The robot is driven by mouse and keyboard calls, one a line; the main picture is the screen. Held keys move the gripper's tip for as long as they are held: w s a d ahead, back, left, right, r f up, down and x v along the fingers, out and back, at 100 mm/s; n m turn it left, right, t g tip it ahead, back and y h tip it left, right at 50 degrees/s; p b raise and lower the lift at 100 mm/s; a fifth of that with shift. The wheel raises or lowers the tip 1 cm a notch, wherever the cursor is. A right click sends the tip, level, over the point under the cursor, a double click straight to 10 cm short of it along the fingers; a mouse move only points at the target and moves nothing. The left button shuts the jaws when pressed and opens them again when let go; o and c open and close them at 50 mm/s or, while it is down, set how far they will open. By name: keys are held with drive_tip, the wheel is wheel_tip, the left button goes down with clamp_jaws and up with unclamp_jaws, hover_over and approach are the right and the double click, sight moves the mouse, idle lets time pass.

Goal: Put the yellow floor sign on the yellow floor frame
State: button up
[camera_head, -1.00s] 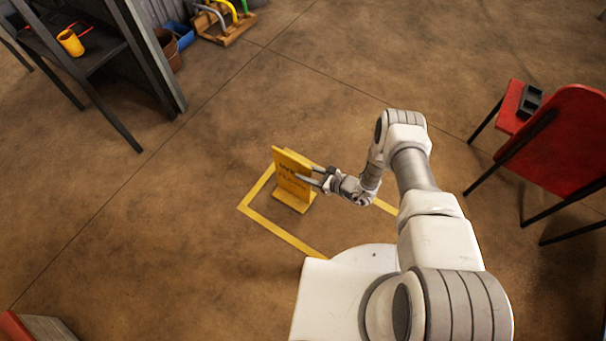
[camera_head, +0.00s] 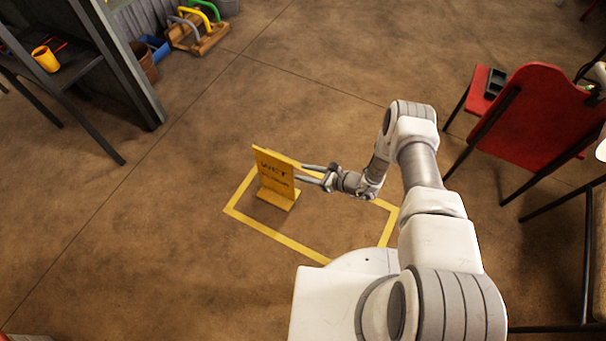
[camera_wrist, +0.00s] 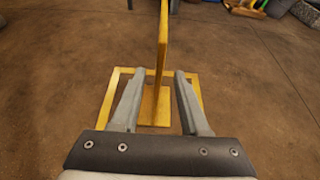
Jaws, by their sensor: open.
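The yellow floor sign (camera_head: 274,174), with dark lettering, stands upright on its flat foot. It is inside the yellow floor frame (camera_head: 276,236), near the frame's far left corner. My gripper (camera_head: 301,173) is open and empty, with its fingertips just right of the sign's edge. In the wrist view the sign (camera_wrist: 163,45) is seen edge-on, ahead of my gripper (camera_wrist: 159,75) and lined up between its fingers. The floor frame (camera_wrist: 105,100) shows around the sign's foot there. My arm hides part of the frame's right side.
A red chair (camera_head: 537,122) stands at the right, with a dark tray (camera_head: 495,83) on a red seat beside it. A dark table with a yellow cup (camera_head: 45,59) is at the upper left. A wooden rack (camera_head: 197,38) stands at the back. The floor around the frame is clear.

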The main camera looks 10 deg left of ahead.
drive_tip(key=shift+s+d+r, duration=0.1)
drive_tip(key=shift+d, duration=0.15)
drive_tip(key=w+r+n+g, duration=0.2)
drive_tip(key=r+n, duration=0.3)
drive_tip(key=r, duration=0.9)
drive_tip(key=w+r+n+g, duration=0.2)
drive_tip(key=r+n+g, duration=0.15)
drive_tip(key=r, duration=1.05)
drive_tip(key=s+d+r+n+h, duration=0.2)
drive_tip(key=s+r+n, duration=0.1)
drive_tip(key=r, duration=0.5)
drive_tip(key=s+d+r+n+h, duration=0.2)
drive_tip(key=s+d+r+n, duration=0.15)
drive_tip(key=r, duration=0.45)
drive_tip(key=s+d+r+n+t+h, duration=0.3)
drive_tip(key=s+d+r, duration=0.4)
drive_tip(key=s, duration=0.3)
drive_tip(key=s+d+r+n+t+h, duration=0.3)
drive_tip(key=s+d+r, duration=0.4)
drive_tip(key=s, duration=0.3)
drive_tip(key=r+n+h, duration=0.1)
drive_tip(key=h, duration=0.1)
drive_tip(key=shift+s+d+h, duration=0.2)
drive_tip(key=shift+s+h, duration=0.1)
